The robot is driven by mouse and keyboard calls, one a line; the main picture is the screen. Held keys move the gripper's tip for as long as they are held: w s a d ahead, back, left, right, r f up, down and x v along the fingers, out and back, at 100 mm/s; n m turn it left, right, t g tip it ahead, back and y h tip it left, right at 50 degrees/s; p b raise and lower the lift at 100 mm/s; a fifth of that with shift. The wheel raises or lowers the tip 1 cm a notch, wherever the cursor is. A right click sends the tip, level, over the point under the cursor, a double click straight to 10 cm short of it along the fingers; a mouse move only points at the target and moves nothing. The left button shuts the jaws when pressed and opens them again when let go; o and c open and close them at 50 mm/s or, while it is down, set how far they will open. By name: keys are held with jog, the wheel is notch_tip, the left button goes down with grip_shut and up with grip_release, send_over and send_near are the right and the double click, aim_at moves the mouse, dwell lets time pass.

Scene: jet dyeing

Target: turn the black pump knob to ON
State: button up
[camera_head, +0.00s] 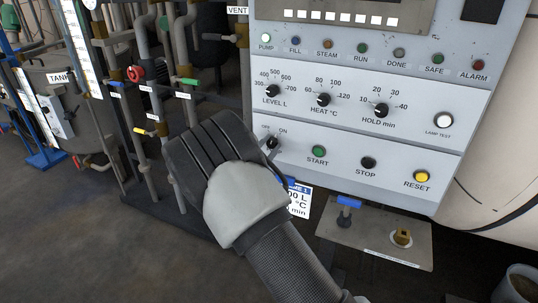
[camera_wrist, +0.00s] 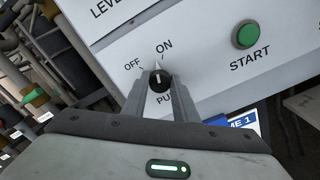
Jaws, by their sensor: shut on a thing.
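The black pump knob (camera_wrist: 160,82) shows in the wrist view between the fingers of my gripper (camera_wrist: 158,88). My gripper is shut on it. The word OFF is printed to the upper left of the knob and ON above it. A pale pointed mark at the top of the knob points upward, close to the ON side. In the head view, the knob (camera_head: 272,143) shows at the panel's lower left, just beyond my gripper, whose fingertips are mostly hidden by its own body. The PUMP lamp (camera_head: 265,38) looks pale and bright.
The green START button (camera_head: 319,152), black STOP button (camera_head: 368,163) and yellow RESET button (camera_head: 422,177) lie right of the knob. The LEVEL, HEAT and HOLD knobs are above. Pipes and valves stand left; a blue-handled valve (camera_head: 348,202) is below the panel.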

jog(key=shift+f+m+b, duration=0.1)
jog(key=shift+m+b, duration=1.5)
jog(key=shift+b, duration=0.25)
jog(key=o, duration=1.1)
jog(key=shift+c, duration=0.2)
jog(key=p+v, duration=0.2)
jog(key=v, duration=1.5)
jog(key=shift+s, duration=0.25)
